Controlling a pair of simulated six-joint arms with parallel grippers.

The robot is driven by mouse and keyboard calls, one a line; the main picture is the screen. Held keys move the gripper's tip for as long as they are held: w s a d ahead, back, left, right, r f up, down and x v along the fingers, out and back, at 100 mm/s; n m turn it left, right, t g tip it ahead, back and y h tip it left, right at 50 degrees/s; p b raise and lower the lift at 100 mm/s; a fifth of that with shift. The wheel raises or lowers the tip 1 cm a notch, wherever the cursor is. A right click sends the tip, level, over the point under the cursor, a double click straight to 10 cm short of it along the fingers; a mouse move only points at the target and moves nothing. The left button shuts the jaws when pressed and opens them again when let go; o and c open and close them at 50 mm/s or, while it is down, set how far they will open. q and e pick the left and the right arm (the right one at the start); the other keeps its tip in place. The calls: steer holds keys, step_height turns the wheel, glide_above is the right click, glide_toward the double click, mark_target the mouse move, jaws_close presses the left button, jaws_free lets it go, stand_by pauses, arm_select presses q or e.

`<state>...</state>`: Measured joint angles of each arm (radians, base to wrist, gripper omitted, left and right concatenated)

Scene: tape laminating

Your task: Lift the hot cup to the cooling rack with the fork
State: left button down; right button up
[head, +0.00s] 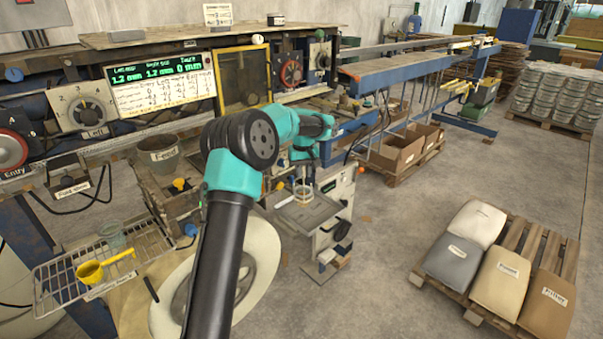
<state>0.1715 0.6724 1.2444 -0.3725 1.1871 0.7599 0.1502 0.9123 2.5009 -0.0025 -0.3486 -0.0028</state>
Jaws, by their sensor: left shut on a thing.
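My left arm reaches up from the bottom middle and bends over to the right. My left gripper (302,168) points down over a small grey stand and is small and partly hidden here. It is shut on a thin tool that looks like the fork. Just below it a small pale cup-like ring (303,193) shows at the stand top; I cannot tell whether the fork touches it. The wire rack (60,285) at the left looks like the cooling rack; its label is too small to read surely. My right gripper is not in view.
A yellow ladle (92,271) and a clear cup (112,237) are on the rack. A grey bucket (159,152) stands behind it. A large pale round reel (262,262) lies behind my arm. A pallet of sacks (452,262) stands at the right, with open floor before it.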

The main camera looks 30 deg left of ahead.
arm_select(q)
steer(key=shift+s+d+r, duration=0.2)
steer(key=shift+d+r, duration=0.65)
steer(key=shift+r, duration=0.05)
steer(key=shift+s+d+r, duration=0.2)
steer(key=shift+d+r, duration=0.65)
steer(key=n, duration=0.5)
steer(key=r+n, duration=0.1)
steer(key=n, duration=0.2)
steer(key=shift+s, duration=0.1)
